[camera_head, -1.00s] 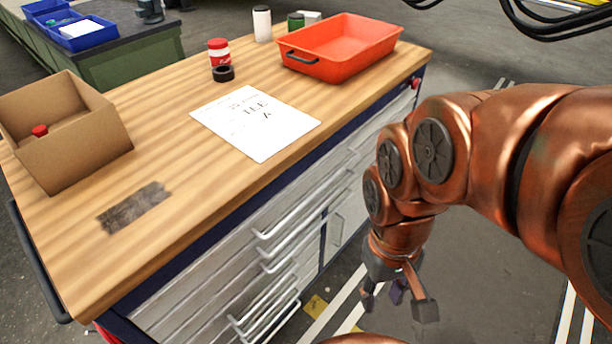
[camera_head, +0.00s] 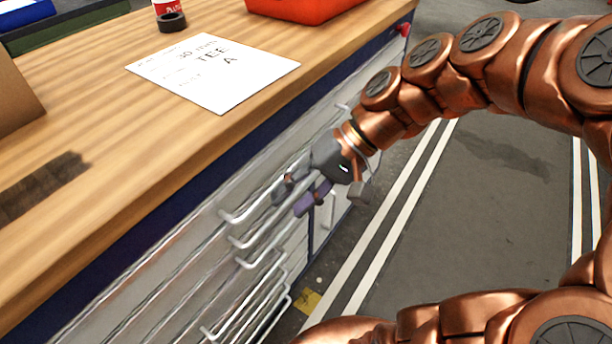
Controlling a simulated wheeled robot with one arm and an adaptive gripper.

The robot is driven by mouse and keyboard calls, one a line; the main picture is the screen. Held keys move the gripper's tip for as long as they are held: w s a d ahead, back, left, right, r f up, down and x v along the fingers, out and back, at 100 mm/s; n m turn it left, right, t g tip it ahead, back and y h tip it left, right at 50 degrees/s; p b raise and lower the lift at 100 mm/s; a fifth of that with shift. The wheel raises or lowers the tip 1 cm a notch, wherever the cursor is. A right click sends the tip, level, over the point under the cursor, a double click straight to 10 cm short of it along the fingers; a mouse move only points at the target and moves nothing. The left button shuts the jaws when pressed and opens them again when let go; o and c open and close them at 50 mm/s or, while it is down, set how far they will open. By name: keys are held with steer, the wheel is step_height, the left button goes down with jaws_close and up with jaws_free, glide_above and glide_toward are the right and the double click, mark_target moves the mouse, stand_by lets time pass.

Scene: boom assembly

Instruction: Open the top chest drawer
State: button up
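The chest (camera_head: 150,262) has a wooden top and pale grey drawer fronts with several long bar handles, one below another. The top drawer's handle (camera_head: 256,205) is the uppermost long bar, below the dark blue edge. The drawers look closed. My gripper (camera_head: 316,196) is at the far right end of the upper handles, close to the drawer fronts. Its fingers are spread and nothing shows between them. One finger overlaps the far end of the top handle in the picture; I cannot tell whether they touch.
The grey floor (camera_head: 470,215) with white lines to the right of the chest is clear.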

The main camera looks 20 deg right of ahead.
mark_target(306, 152)
steer(key=w+d+f+m+t+y+b, duration=0.3)
steer(key=w+d+m+t+y+b, duration=0.15)
steer(key=w+d+t+b, duration=0.65)
steer(key=shift+w+a+f+g+b, duration=0.3)
steer(key=shift+w+a+g, duration=0.2)
steer(key=shift+a, duration=0.2)
steer(key=shift+w+a+f+g+b, duration=0.25)
steer(key=shift+w+a+g+b, duration=0.15)
steer(key=shift+a+g, duration=0.2)
steer(key=shift+w+a+f+g+b, duration=0.3)
steer(key=shift+w+a+g, duration=0.2)
steer(key=shift+a, duration=0.25)
jaws_close()
